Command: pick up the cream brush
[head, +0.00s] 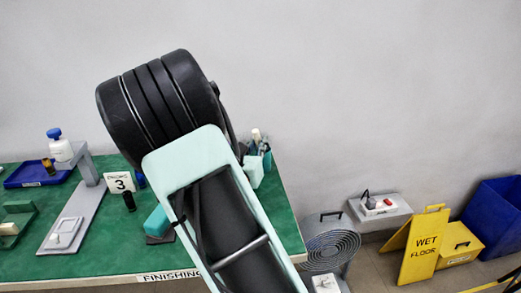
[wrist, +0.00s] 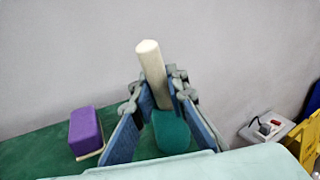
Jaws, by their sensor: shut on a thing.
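A cream cylinder (wrist: 152,70), which looks like the handle of the cream brush, stands up between the fingers of my gripper (wrist: 160,98) in the wrist view, tilted slightly. The two blue finger pads close on it from both sides. Its upper end sticks out above the fingertips; its lower part is hidden, so I cannot see any bristles. In the head view my own arm covers the gripper and what it holds.
A rounded teal thing (wrist: 171,133) shows between the fingers, and a purple block (wrist: 86,130) lies to the left on the green table (head: 105,264). A blue tray (head: 37,176) and a number 3 sign (head: 119,182) stand left. A yellow wet-floor sign (head: 423,249) is right.

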